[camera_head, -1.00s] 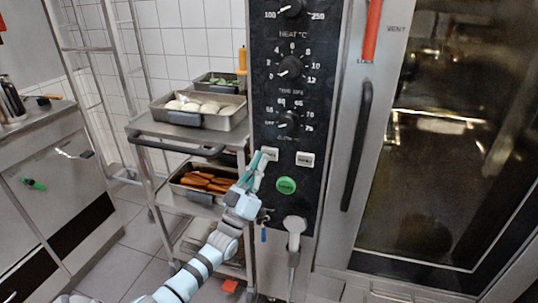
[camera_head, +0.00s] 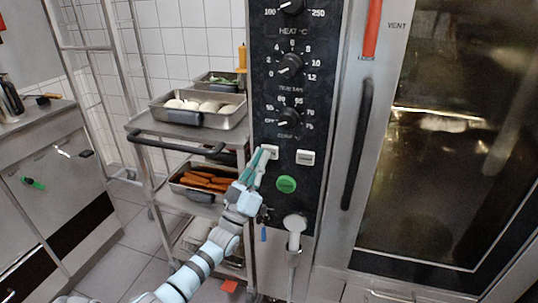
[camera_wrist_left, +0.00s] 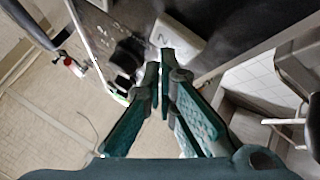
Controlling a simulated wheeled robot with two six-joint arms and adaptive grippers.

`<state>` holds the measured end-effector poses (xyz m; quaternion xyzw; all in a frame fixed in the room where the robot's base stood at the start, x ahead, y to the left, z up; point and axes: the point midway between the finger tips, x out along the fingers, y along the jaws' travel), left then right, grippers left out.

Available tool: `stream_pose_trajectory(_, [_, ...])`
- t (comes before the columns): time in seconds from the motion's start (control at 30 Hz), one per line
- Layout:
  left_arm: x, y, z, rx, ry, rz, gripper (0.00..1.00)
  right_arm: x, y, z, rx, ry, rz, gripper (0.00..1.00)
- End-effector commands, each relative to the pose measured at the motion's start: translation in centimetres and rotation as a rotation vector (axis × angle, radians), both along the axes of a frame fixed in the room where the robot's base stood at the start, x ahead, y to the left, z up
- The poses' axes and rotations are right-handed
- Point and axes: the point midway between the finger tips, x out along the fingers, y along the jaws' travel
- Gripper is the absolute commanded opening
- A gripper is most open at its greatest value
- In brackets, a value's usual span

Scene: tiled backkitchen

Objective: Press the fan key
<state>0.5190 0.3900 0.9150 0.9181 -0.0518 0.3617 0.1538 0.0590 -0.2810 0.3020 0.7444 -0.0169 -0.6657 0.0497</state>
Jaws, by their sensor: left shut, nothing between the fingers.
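Two small white keys sit side by side on the black control panel (camera_head: 262,190): a left key (camera_head: 271,150) and a right key (camera_head: 305,157). Their lettering is too small to read, so I cannot tell which is the fan key. My left gripper (camera_head: 262,156) is shut and empty, its fingertips at the left key's lower left edge and partly covering it. In the left wrist view, a white key (camera_wrist_left: 184,38) lies just beyond the fingertips (camera_wrist_left: 164,72). I cannot tell whether they touch it. My right gripper is out of view.
A round green button (camera_head: 286,184) is below the keys, with a hand shower (camera_head: 295,232) lower down. Dials, including one knob (camera_head: 289,117), are above. A door handle (camera_head: 357,145) stands right. A trolley with trays (camera_head: 227,121) stands close left of the panel.

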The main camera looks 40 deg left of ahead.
Motion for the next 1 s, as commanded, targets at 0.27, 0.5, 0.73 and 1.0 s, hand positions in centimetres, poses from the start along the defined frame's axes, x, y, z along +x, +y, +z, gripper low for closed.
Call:
stream_pose_trajectory(0.27, [0.03,0.01,0.05,0.000,0.000,0.000,0.00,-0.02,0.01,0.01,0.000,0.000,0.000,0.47])
stream_pose_trajectory(0.5, [0.29,0.10,0.02,0.000,0.000,0.000,0.00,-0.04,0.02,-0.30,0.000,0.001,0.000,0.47])
stream_pose_trajectory(0.73, [0.55,0.19,0.04,0.000,-0.001,0.000,0.00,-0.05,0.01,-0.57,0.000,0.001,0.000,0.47])
stream_pose_trajectory(1.0, [0.81,0.27,0.04,0.001,0.000,-0.001,0.00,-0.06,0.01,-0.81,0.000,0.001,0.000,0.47])
